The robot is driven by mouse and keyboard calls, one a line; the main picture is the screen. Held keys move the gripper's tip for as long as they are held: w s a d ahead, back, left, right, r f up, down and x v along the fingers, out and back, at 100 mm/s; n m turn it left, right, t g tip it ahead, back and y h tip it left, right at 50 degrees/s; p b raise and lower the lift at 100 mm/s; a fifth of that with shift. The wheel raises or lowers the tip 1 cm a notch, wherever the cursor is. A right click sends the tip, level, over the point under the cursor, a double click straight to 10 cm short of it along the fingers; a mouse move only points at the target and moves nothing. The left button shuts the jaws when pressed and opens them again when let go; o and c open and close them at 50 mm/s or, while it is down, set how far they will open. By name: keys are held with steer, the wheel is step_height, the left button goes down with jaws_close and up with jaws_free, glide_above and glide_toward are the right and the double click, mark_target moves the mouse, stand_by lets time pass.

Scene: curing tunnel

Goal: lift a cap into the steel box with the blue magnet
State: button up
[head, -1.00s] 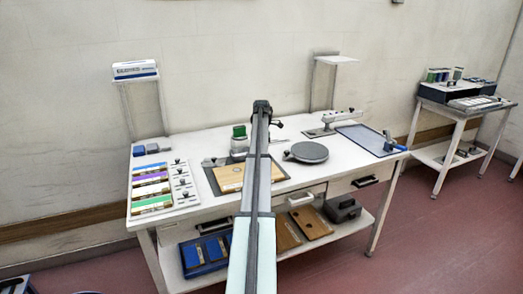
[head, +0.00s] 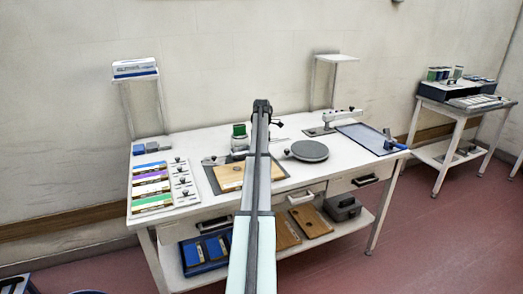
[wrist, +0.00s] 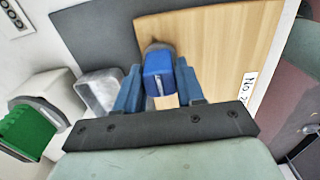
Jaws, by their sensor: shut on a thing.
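My gripper (wrist: 158,80) is shut on the blue magnet (wrist: 158,66) in the wrist view. The magnet is a small blue block with a pale mark on its face, held between my two blue fingers. A dark grey rounded part shows just beyond its far end; I cannot tell what it is. The steel box (wrist: 99,92) is an open grey metal tray just left of my fingers. The magnet is over or on the wooden board (wrist: 215,50), near its left edge; I cannot tell the gap. No cap is clearly visible. In the head view my arm hides the gripper.
The board lies on a dark grey mat (wrist: 95,30). A green-topped white item (wrist: 40,125) stands left of the steel box. In the head view a grey round disc (head: 309,151) and a blue-grey tray (head: 364,138) lie to the right, with colored strips (head: 151,184) to the left.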

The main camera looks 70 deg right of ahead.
steer(key=shift+r, duration=2.45)
